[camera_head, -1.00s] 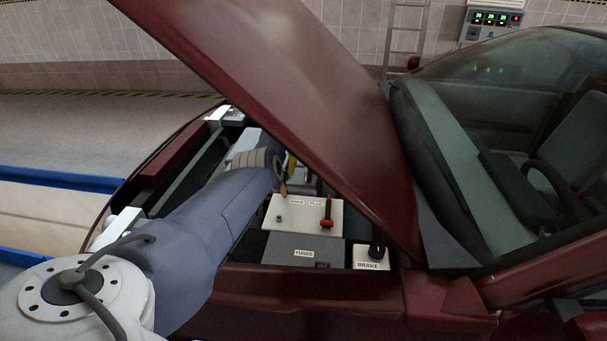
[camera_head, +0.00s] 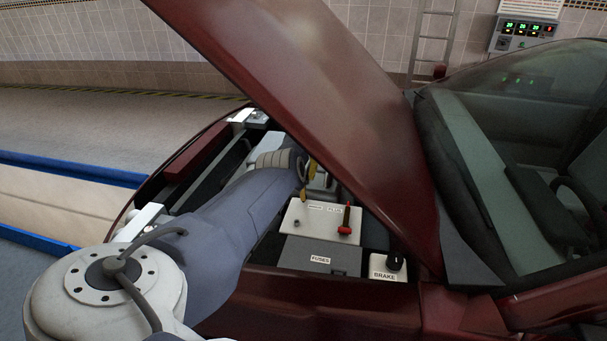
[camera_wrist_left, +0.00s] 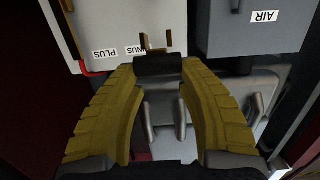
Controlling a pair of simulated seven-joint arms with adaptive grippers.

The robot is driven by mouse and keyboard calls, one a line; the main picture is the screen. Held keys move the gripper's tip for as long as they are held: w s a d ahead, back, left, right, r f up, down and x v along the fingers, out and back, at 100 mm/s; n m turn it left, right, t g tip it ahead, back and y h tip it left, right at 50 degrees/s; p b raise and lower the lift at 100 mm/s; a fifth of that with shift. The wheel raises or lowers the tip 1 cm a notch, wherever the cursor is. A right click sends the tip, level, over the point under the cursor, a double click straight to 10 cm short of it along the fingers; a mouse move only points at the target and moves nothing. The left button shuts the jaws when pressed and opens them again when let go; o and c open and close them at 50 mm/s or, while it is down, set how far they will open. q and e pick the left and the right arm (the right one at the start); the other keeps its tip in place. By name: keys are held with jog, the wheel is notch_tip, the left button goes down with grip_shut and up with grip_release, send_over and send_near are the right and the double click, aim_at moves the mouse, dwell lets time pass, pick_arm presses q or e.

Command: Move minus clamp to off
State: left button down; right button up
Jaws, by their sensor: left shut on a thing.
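The battery (camera_head: 310,221) is a pale box with MINUS and PLUS labels in the engine bay. A red clamp (camera_head: 346,228) stands at its PLUS side. A small dark post (camera_head: 296,223) shows near the MINUS label. My left gripper (camera_head: 306,181) is at the battery's far side, under the raised hood. In the left wrist view its yellow fingers (camera_wrist_left: 160,72) are shut on the black minus clamp (camera_wrist_left: 157,67), beside the battery's edge. Brass prongs (camera_wrist_left: 156,42) rise from the clamp and partly cover the MINUS label. My right gripper is not in view.
The raised red hood (camera_head: 320,100) slants close above my left gripper. A grey FUSES box (camera_head: 320,256) and a BRAKE reservoir (camera_head: 387,268) lie at the near side. A grey AIR box (camera_wrist_left: 250,28) stands beside the battery in the left wrist view.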

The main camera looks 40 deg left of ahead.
pick_arm(q)
jog(key=c, duration=0.8)
grip_release()
jog(key=shift+f, duration=0.1)
jog(key=shift+o, duration=0.2)
notch_tip(320, 180, up, 8)
jog(key=shift+w+a+f, duration=0.25)
jog(key=shift+w, duration=0.15)
